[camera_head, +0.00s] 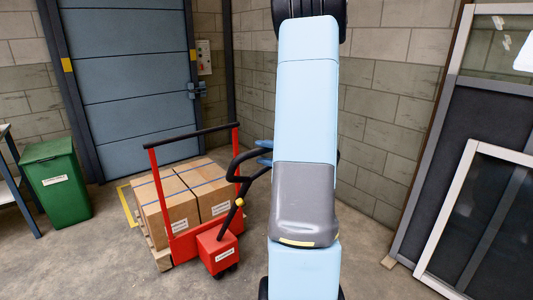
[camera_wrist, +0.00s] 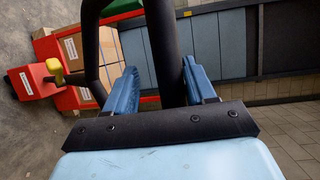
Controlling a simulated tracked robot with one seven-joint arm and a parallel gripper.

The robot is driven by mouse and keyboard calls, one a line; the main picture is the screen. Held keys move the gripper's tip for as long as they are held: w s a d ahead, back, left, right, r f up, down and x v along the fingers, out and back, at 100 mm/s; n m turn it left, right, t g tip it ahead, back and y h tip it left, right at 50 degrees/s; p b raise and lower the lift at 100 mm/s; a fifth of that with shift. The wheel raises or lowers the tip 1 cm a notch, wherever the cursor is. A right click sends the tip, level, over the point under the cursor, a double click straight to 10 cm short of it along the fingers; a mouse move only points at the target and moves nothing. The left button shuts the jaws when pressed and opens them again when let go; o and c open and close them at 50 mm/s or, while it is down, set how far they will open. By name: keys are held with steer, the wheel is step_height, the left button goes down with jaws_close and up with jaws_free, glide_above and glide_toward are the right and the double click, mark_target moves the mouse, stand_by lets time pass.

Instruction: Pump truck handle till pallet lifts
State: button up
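The red pallet truck (camera_head: 218,248) stands in the left-middle of the head view. Its black loop handle (camera_head: 236,168) leans up and right, with a yellow part low on its stem. The wooden pallet (camera_head: 161,259) carries cartons (camera_head: 183,194) behind the truck; whether it is clear of the floor is hard to tell. My gripper (camera_head: 265,152) is at the handle's upper right end, partly hidden by my arm. In the wrist view my gripper's blue fingers (camera_wrist: 162,78) are apart, with one black handle bar (camera_wrist: 163,40) between them. A gap shows beside the bar's left side.
A red frame with a black top bar (camera_head: 190,135) stands in front of the cartons. A green bin (camera_head: 57,182) is at the left, a blue shutter door (camera_head: 130,75) behind. Framed panels (camera_head: 470,210) lean at the right. Open concrete floor lies in front.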

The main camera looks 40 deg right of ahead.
steer(key=f+v, duration=0.1)
steer(key=v, duration=1.2)
steer(key=shift+s+r, duration=0.3)
steer(key=shift+r, duration=0.2)
steer(key=shift+d, duration=0.15)
steer(key=a+r+n+g+y, duration=0.35)
steer(key=a+n+g, duration=0.55)
steer(key=a, duration=1.4)
steer(key=s+a+r+n+g+h, duration=0.1)
steer(key=s+a+r+n+h, duration=0.3)
steer(key=s+a+r+h, duration=0.3)
steer(key=s+a+h, duration=0.2)
steer(key=h, duration=0.1)
steer(key=shift+r+n, duration=0.3)
